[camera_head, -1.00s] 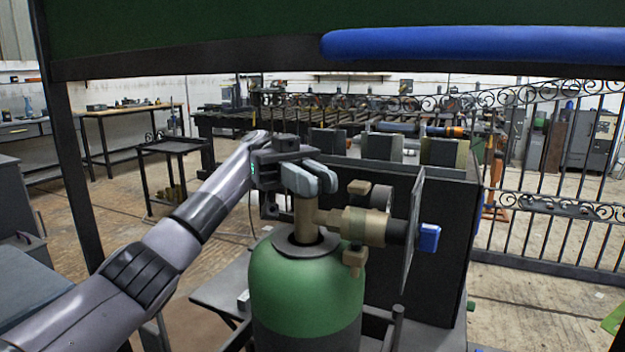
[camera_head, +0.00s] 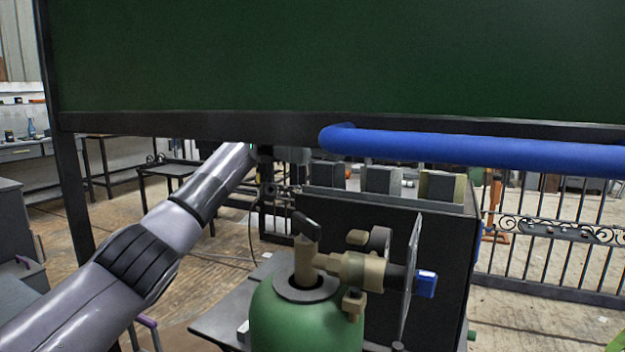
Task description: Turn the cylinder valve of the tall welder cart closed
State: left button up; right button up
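The green gas cylinder (camera_head: 300,318) stands upright at bottom centre, its lower part cut off by the picture edge. On top is a brass valve body (camera_head: 352,268) with a dark tilted valve handle (camera_head: 307,225). A round gauge (camera_head: 380,241) and a blue knob (camera_head: 426,284) sit to its right. My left gripper (camera_head: 284,154) is above the valve, apart from the handle. My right gripper is not in view.
A large dark green panel (camera_head: 300,60) fills the top, with a thick blue bar (camera_head: 480,152) along its lower edge. A dark box (camera_head: 385,245) stands behind the valve. A wrought-iron gate (camera_head: 560,245) is at right. Floor (camera_head: 215,240) shows at left.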

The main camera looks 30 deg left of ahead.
pick_arm(q)
notch_tip(320, 180, up, 10)
jog(key=p, duration=0.6)
jog(key=shift+f, duration=0.25)
